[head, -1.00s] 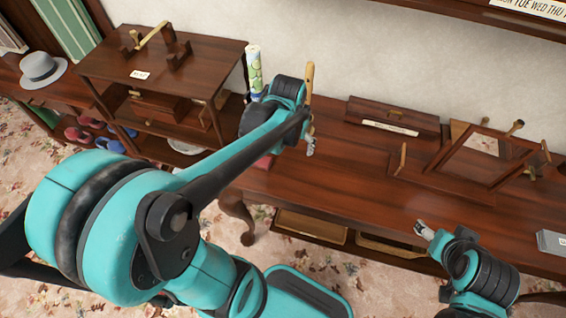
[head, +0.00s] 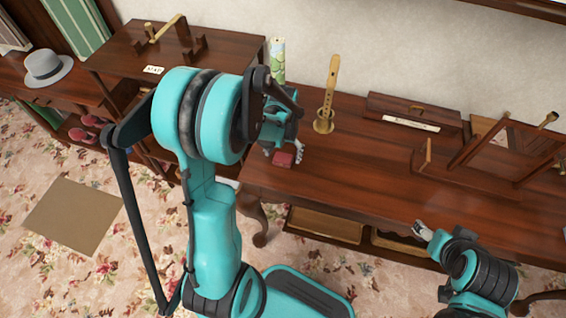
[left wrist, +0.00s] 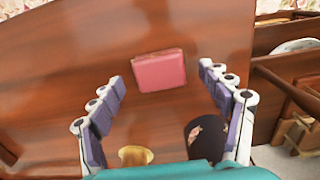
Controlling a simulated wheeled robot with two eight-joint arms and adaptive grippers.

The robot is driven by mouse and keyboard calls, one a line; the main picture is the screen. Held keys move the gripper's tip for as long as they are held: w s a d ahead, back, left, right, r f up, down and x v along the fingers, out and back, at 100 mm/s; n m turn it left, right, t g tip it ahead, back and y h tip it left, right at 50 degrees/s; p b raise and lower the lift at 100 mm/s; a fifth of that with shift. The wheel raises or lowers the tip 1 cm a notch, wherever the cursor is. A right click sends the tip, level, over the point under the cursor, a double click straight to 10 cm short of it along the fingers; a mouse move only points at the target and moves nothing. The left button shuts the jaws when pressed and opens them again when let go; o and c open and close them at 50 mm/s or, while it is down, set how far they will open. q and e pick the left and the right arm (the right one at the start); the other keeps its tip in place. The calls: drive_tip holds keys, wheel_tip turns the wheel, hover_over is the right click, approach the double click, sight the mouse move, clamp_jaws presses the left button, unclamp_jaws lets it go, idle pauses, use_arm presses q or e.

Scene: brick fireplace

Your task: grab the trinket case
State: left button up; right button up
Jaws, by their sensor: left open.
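The trinket case appears to be the small red box (head: 284,159) lying on the dark wooden table (head: 350,175) near its left end. In the left wrist view the case (left wrist: 159,69) shows pinkish red with rounded edges. My left gripper (head: 283,155) is open above it, also seen in the left wrist view (left wrist: 162,75). Its fingers are spread to either side of the case in that picture, with the case just ahead of the fingertips and nothing held. My right gripper (head: 422,231) is by the table's front edge; its finger opening is too small to tell.
A wooden flute-like piece (head: 331,85) stands in a brass holder (head: 324,124), and a green patterned cylinder (head: 278,60) stands behind my left gripper. A long wooden box (head: 414,110) and a framed stand (head: 495,150) are farther right. The table's middle is clear.

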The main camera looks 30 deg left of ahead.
use_arm(q)
drive_tip(key=shift+f, duration=0.45)
drive_tip(key=shift+r, duration=0.1)
drive_tip(key=c, duration=1.2)
drive_tip(key=shift+c, duration=0.2)
drive_tip(key=shift+r, duration=0.1)
